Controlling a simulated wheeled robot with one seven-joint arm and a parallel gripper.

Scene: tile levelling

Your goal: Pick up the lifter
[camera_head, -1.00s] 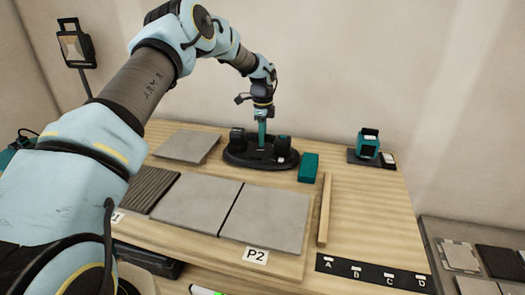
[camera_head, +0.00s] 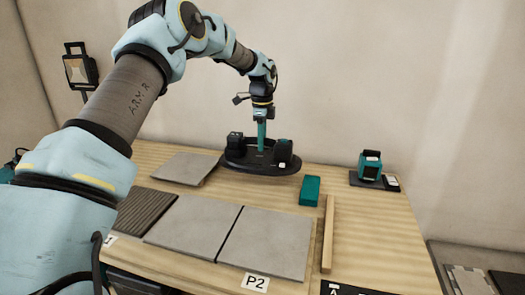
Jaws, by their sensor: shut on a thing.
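The lifter (camera_head: 238,160) shows in the head view as a black oval base with a teal upright stem and dark blocks at its left and right. My gripper (camera_head: 263,115) is shut on the top of the teal stem, above the middle of the base. The base hangs roughly level, apparently a little above the back part of the wooden table (camera_head: 370,235). The fingertips are small here, and the underside of the lifter is hidden.
A loose grey tile (camera_head: 183,168) lies left of the lifter. A teal block (camera_head: 309,190) and a wooden strip (camera_head: 327,235) lie to its right. Grey tiles (camera_head: 265,240) lie in front. A teal device (camera_head: 370,165) stands at the back right. The right tabletop is mostly clear.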

